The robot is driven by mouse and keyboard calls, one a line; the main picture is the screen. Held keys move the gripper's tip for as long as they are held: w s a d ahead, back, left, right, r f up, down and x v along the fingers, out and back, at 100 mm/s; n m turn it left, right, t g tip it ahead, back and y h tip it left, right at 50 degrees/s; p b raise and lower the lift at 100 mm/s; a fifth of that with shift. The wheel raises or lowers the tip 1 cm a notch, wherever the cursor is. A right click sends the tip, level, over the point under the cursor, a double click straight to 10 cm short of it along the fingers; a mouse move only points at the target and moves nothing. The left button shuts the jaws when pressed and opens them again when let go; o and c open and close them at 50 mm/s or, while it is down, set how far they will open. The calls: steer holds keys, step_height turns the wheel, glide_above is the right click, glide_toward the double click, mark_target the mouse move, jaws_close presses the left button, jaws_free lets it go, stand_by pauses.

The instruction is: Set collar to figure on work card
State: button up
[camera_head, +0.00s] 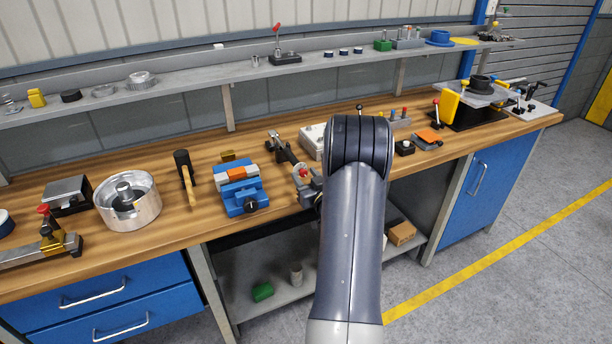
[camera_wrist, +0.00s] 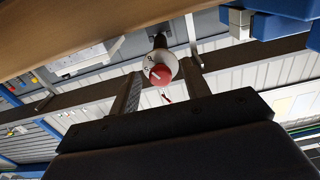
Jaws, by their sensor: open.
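The collar appears to be the pale ring with dark marks (camera_wrist: 150,62) around a red knob (camera_wrist: 160,75) in the wrist view. The marks are too small to read. My gripper (camera_wrist: 162,70) is open, with one finger on each side of the collar in the picture; I cannot tell whether either touches it. In the head view the red knob (camera_head: 303,173) shows at the bench's front edge, just left of my arm, which hides most of my gripper. I cannot make out a work card with a readable figure in either view.
A blue vise (camera_head: 241,196) stands left of the knob, with a dark clamp-like tool (camera_head: 283,149) behind it. A white box (camera_head: 312,140) is partly behind my arm. A metal bowl-shaped housing (camera_head: 130,204) sits further left. The floor (camera_head: 480,290) in front is clear.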

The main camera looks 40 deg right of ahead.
steer(key=shift+c, duration=0.4)
jaws_close()
